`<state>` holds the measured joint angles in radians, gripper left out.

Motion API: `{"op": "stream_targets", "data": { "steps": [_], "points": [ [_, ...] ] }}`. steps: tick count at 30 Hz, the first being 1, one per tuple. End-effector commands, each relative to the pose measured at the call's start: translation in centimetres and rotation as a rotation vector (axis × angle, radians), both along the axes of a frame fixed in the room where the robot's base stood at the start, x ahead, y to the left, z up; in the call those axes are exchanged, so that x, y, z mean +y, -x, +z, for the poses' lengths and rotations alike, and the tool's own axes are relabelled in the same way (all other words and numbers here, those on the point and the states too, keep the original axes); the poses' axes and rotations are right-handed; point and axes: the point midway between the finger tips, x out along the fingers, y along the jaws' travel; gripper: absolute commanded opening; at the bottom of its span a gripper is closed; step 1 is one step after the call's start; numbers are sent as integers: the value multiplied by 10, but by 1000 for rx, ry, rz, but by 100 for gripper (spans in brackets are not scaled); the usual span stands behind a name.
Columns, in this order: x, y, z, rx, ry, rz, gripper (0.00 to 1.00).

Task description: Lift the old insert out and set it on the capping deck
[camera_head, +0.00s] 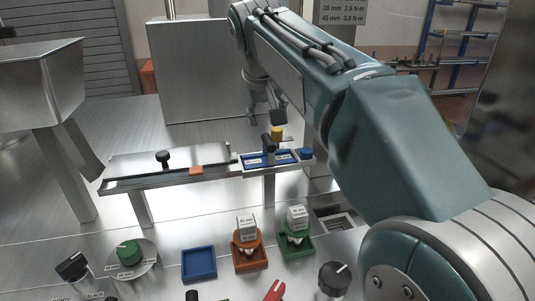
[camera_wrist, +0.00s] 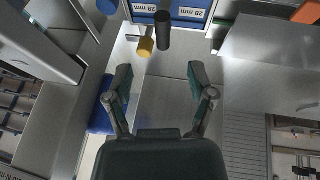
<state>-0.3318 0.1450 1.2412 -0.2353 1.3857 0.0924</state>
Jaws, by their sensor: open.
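The old insert appears to be the blue piece marked 28 mm (camera_wrist: 188,12) at the top of the wrist view, with a black upright handle (camera_wrist: 163,30). In the head view the blue insert (camera_head: 257,163) lies at the right end of a metal rail. A yellow knob (camera_wrist: 147,46) stands beside the handle. My gripper (camera_wrist: 160,82) is open and empty, with its fingers apart and short of the handle. It also shows in the head view (camera_head: 262,118), above and behind the insert. I cannot tell for certain which surface is the capping deck.
A metal cover with a black knob (camera_head: 163,158) and an orange block (camera_head: 196,171) lie left of the insert. In front are an empty blue tray (camera_head: 199,264), an orange tray (camera_head: 250,264) and a green tray (camera_head: 297,250), both holding labelled pieces. A green knob (camera_head: 129,252) stands left.

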Motion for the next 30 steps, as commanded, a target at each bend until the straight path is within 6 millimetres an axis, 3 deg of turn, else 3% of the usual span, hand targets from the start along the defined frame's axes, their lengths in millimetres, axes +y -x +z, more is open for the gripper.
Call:
{"op": "stream_targets", "data": {
  "steps": [6,14,21,30],
  "points": [
    [-4,-14,-33,6,2,-2,71],
    [-8,-22,-55,3,0,-1,71],
    [-12,-32,-90,4,0,-2,71],
    [-12,-36,-100,1,0,0,71]
  ]
}}
